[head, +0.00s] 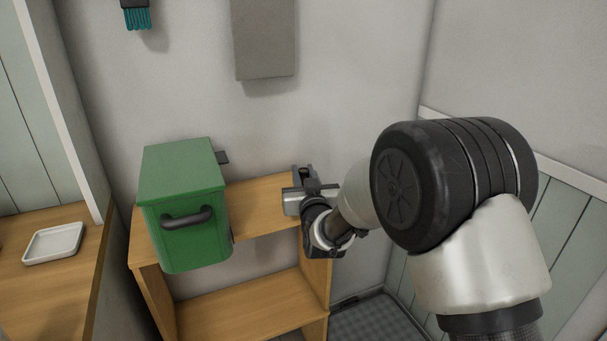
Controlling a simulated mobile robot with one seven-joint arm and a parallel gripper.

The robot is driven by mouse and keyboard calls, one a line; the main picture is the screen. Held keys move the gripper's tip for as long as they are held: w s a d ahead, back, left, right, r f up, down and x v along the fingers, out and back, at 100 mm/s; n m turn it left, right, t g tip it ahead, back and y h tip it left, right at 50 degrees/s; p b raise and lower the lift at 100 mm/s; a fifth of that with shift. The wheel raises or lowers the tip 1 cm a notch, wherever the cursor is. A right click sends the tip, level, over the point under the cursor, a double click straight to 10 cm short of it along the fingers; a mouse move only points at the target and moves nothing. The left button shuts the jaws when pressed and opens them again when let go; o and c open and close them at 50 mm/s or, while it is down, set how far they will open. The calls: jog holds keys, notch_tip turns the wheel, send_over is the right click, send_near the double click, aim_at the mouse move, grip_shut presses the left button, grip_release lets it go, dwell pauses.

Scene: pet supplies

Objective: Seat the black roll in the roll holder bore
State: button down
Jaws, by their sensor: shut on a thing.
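My gripper (308,187) is at the right end of the wooden shelf unit's top, reaching in from the right. Its jaws are shut on a small dark piece, which I take to be the black roll; it is hard to tell from the dark fingers. A grey block-like part (293,203) shows at the jaws, and I cannot tell whether it is the roll holder or part of the gripper. No bore can be made out. My wrist hides much of this spot.
A green lidded bin (180,180) with a black handle stands on the left of the wooden shelf unit (262,200). A small dark tab (222,157) shows beside its lid. A white dish (53,243) lies on the left counter. A grey panel (263,40) and teal brush (137,16) are on the wall.

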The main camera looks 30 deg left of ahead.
jog(key=shift+f, duration=1.1)
jog(key=c, duration=1.4)
grip_release()
jog(key=shift+c, duration=0.2)
jog(key=shift+s, duration=0.1)
